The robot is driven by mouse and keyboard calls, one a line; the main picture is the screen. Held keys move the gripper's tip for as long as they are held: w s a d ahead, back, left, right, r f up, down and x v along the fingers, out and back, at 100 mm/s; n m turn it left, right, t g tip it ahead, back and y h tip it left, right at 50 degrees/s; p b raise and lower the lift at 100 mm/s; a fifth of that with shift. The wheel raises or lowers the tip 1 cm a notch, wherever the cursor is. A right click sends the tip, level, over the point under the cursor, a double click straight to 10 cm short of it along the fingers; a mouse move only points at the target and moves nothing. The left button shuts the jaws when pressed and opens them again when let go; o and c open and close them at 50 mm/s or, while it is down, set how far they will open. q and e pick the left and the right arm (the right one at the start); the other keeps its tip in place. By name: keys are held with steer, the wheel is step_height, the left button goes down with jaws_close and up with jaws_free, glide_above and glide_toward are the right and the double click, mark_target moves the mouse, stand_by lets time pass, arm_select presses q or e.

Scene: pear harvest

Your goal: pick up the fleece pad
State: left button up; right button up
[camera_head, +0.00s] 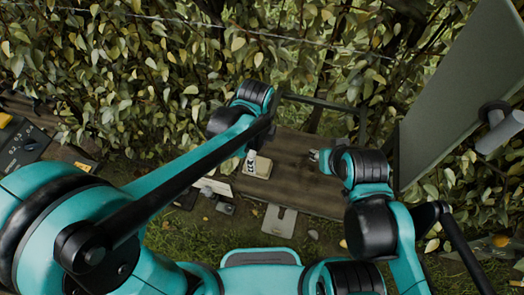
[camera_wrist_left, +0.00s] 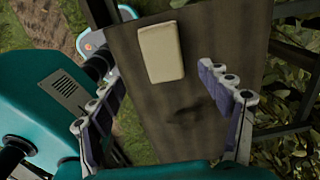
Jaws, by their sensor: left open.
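The fleece pad, a cream rounded rectangular block, lies flat on the brown wooden bench (camera_head: 300,185). It shows in the head view (camera_head: 263,168) and in the left wrist view (camera_wrist_left: 161,54). My left gripper (camera_head: 252,159) is beside the pad at its left in the head view. In the left wrist view my left gripper (camera_wrist_left: 161,74) has its fingers spread wide and empty, with the pad ahead between and beyond the fingertips, not touched. My right gripper (camera_head: 316,156) is over the bench to the right of the pad; its fingers are too small to read.
A leafy hedge (camera_head: 130,60) stands behind the bench. A large grey-green panel (camera_head: 455,95) rises at the right. A light flat piece (camera_head: 213,185) lies left of the pad, and a grey plate (camera_head: 279,221) is at the bench's front. The bench between the pad and my right gripper is clear.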

mark_target(257, 163)
arm_select(q)
steer(key=f, duration=0.5)
steer(key=f+b, duration=0.1)
steer(key=f, duration=0.1)
steer(key=shift+w+f, duration=0.35)
steer(key=shift+s, duration=0.1)
steer(key=c, duration=1.2)
